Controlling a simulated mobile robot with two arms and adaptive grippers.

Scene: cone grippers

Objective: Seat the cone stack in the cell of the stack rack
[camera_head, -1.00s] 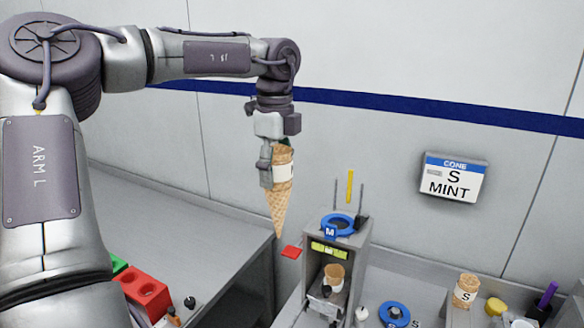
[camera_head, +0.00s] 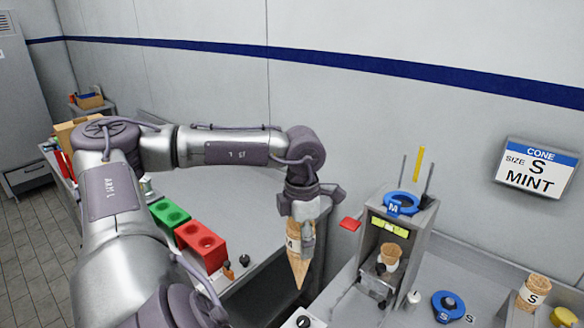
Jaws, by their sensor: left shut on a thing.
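My left gripper (camera_head: 306,236) is shut on a tapered waffle cone stack (camera_head: 297,265). The stack hangs point down and nearly upright, with a white label marked M. The gripper's fingers hide part of its upper side. It is in the air, left of the grey dispenser-like stand. A red block (camera_head: 203,262) with round holes and a green block (camera_head: 160,207) with a hole stand on the left counter. I cannot tell for certain which piece is the stack rack. My right gripper is not in view.
The grey stand (camera_head: 365,285) holds a small cone (camera_head: 391,257) and carries a blue M ring (camera_head: 401,203). A blue S ring (camera_head: 448,306) and a cone marked S (camera_head: 534,290) are at right. The wall sign (camera_head: 538,170) reads cone size S mint. Counter behind the blocks is clear.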

